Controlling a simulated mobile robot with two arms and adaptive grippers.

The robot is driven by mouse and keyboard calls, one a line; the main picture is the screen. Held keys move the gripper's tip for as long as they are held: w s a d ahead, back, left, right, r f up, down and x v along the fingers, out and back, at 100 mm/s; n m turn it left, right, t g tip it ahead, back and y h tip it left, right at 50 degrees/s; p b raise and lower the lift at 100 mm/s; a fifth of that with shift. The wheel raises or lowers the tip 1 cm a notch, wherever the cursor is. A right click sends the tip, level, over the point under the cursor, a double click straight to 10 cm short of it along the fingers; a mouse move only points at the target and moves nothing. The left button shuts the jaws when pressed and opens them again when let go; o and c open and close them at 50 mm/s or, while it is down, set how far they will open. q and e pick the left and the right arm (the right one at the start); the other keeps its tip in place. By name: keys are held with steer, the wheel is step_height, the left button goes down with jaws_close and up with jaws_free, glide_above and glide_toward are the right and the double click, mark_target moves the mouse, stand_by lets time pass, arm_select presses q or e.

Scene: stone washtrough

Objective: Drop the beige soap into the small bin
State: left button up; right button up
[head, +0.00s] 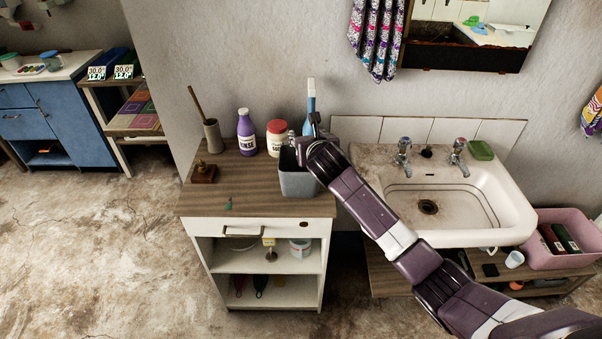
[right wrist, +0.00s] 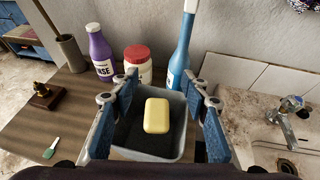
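The beige soap (right wrist: 157,116) shows in the right wrist view between my right gripper's fingers, with clear gaps on both sides. It appears within the small grey bin (head: 299,186), against its dark inside; I cannot tell whether it rests on the bottom. The bin stands on the wooden cabinet top, and its rim also shows in the right wrist view (right wrist: 174,96). My right gripper (head: 302,143) is open over the bin, its blue-padded fingers spread. In the head view the soap is hidden. My left gripper is not in view.
A blue bottle (head: 311,103), a red-lidded jar (head: 276,138) and a purple bottle (head: 246,133) stand behind the bin. A brush holder (head: 212,137) is farther left. The sink (head: 455,207) is to the right. The cabinet top's front left is mostly clear.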

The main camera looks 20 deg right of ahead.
steer(key=shift+o, duration=0.7)
steer(key=shift+d, duration=0.2)
steer(key=shift+s+a, duration=0.1)
steer(key=shift+s, duration=0.1)
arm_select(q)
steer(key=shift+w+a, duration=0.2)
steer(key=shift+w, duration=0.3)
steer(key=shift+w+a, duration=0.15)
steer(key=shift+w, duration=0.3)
arm_select(e)
steer(key=v, duration=1.1)
steer(key=shift+s, duration=0.2)
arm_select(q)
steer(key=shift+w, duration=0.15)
arm_select(e)
steer(key=shift+r, duration=0.15)
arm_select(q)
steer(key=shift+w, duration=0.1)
